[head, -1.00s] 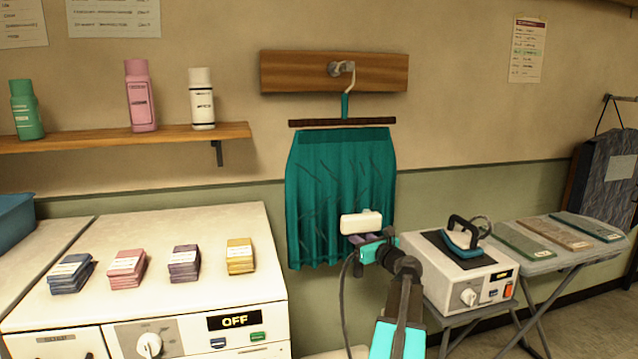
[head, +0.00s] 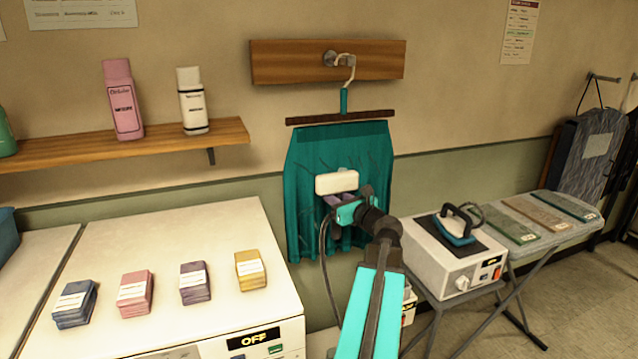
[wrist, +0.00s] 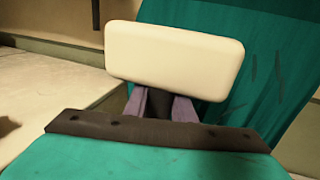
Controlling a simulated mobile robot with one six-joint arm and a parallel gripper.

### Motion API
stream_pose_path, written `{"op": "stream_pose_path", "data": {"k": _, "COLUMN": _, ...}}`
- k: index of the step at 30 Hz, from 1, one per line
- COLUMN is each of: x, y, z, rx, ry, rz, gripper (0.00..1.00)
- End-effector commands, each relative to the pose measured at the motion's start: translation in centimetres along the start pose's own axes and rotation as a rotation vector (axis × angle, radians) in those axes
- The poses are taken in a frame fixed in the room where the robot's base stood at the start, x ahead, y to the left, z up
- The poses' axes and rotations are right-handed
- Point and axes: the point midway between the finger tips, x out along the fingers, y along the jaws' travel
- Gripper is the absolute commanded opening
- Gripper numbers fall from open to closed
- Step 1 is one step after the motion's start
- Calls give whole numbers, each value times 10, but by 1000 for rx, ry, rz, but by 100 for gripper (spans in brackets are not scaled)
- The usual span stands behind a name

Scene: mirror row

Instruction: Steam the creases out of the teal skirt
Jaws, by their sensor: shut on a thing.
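The teal skirt (head: 306,167) hangs from a dark bar hanger (head: 340,117) on a hook at the wall board. Dark crease lines show on it, mostly in its upper and right parts. My gripper (head: 340,200) is shut on the steamer head (head: 337,183), a white block with a dark hose hanging down. The head is in front of the skirt's middle and hides part of it. In the wrist view the steamer head (wrist: 174,60) fills the centre with the skirt (wrist: 268,60) behind it. I cannot tell whether it touches the cloth.
A white machine (head: 170,235) with folded cloth stacks and an OFF display stands at left. A shelf (head: 130,148) with bottles is above. An iron (head: 457,228) sits on a white box (head: 440,262) at right, beside an ironing board (head: 525,232).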

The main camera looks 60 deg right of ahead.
Motion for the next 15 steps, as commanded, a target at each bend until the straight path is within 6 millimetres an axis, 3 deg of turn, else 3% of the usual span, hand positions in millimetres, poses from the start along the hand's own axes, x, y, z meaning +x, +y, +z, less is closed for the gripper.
{"op": "stream_pose_path", "data": {"k": 15, "x": 2, "y": 5, "z": 3, "rx": 0, "ry": -1, "rz": 6, "gripper": 0}}
